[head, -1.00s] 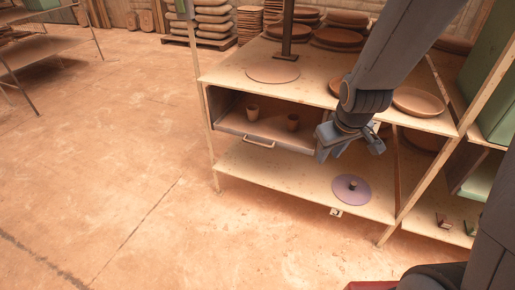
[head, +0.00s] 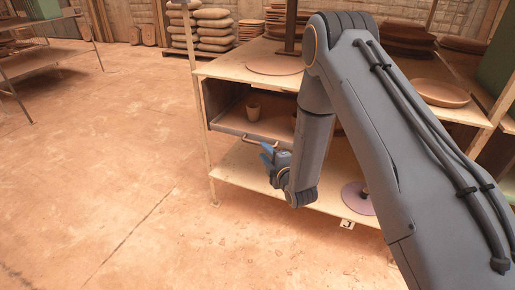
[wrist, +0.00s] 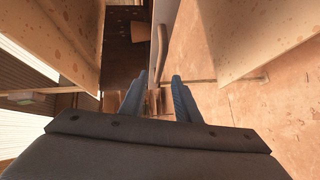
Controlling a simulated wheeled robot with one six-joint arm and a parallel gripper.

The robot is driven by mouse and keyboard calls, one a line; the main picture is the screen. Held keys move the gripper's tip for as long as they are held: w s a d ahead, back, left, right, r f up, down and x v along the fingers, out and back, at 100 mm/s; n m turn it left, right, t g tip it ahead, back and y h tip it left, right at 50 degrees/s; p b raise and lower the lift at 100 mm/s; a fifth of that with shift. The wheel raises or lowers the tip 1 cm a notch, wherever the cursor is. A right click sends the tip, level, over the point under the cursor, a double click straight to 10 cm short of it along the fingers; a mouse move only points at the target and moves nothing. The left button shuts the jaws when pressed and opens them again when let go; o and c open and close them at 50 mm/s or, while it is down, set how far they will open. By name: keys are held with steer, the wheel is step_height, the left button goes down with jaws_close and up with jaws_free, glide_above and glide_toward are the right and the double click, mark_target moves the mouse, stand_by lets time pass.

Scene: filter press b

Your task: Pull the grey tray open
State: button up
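The grey tray (head: 228,129) sits in the shelf bay under the top board, its front edge facing the open floor. A handle (head: 249,138) is on its front, partly hidden behind my gripper in the head view. My gripper (head: 268,153) is in front of the tray front, close to the handle. In the wrist view my gripper (wrist: 159,76) is open, its two blue-grey fingers apart. The handle (wrist: 161,46) shows just ahead of the gap between the fingertips, beside the tray front (wrist: 168,14). I cannot tell if it touches a finger.
A clay cup (head: 253,111) stands in the tray; another is mostly hidden by my arm. Shelf boards lie above and below, with a post (head: 204,145) at left. A purple disc (head: 355,199) lies on the lower board. The floor (head: 110,180) in front is clear.

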mark_target(258, 144)
steer(key=x, duration=0.7)
steer(key=shift+w+a, duration=0.15)
steer(key=shift+w, duration=0.1)
steer(key=shift+c, duration=0.2)
jaws_close()
